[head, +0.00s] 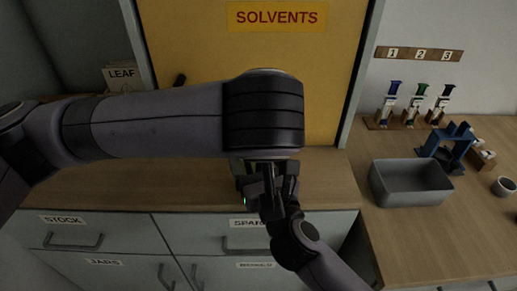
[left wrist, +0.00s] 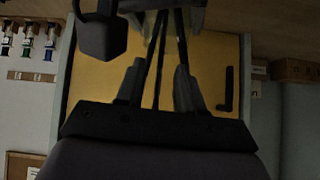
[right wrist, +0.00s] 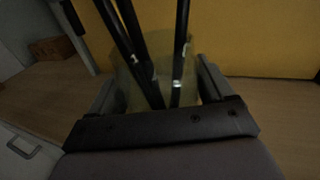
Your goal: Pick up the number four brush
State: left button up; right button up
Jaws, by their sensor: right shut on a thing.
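A pale see-through jar (right wrist: 128,92) holds several thin dark brush handles (right wrist: 183,40) that lean apart. Small pale marks show on the handles, too blurred to read, so I cannot tell which is number four. My right gripper (right wrist: 157,85) is shut on the jar, a finger on each side. My left gripper (left wrist: 158,82) points down over the jar with its fingers apart. In the head view my left arm hides most of the jar and the brushes.
A yellow cabinet door marked SOLVENTS (head: 300,75) stands close behind the wooden counter (head: 190,180). On the right bench are a grey bin (head: 410,188), a blue press (head: 448,142), a small cup (head: 503,187) and a numbered rack of syringes (head: 412,105). Labelled drawers are below.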

pick_arm(q)
jog(key=shift+x, duration=1.5)
grip_shut()
notch_tip(320, 180, up, 10)
jog(key=shift+f, duration=0.1)
jog(key=shift+r+p, duration=2.5)
jog(key=shift+r, duration=0.1)
pick_arm(e)
jog(key=shift+r, duration=2.55)
jog(key=o, duration=1.1)
